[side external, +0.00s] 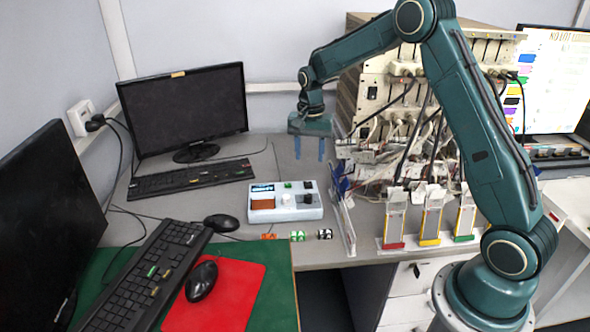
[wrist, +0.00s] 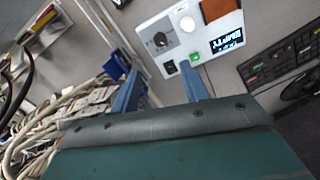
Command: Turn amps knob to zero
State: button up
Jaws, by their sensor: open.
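A white control box (side external: 272,215) stands on the grey table, and it also shows in the wrist view (wrist: 150,28). It has a black knob (wrist: 160,40) on a grey dial plate, which is on the right in the side view (side external: 307,199). Its markings are too small to read. Beside it is a white knob (wrist: 187,23). The lit display (wrist: 226,43) appears to read "EMPTY". A green button (wrist: 195,57) and a black button (wrist: 169,67) are on the box's far edge. My gripper (side external: 310,150) is open, empty, and apart from the box, above and behind it.
Several small cells (side external: 298,236) lie at the table's front edge. A cluttered cable rack (side external: 380,140) and coloured stands (side external: 432,215) are to the right. A monitor (side external: 190,110) and a keyboard (side external: 190,178) are at left. A black mouse (side external: 221,222) is left of the box.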

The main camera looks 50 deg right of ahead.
aim_at(308, 195)
notch_tip(308, 195, down, 14)
jog(key=shift+r, duration=0.1)
dwell(0.8)
jog(key=shift+c, duration=0.3)
grip_shut()
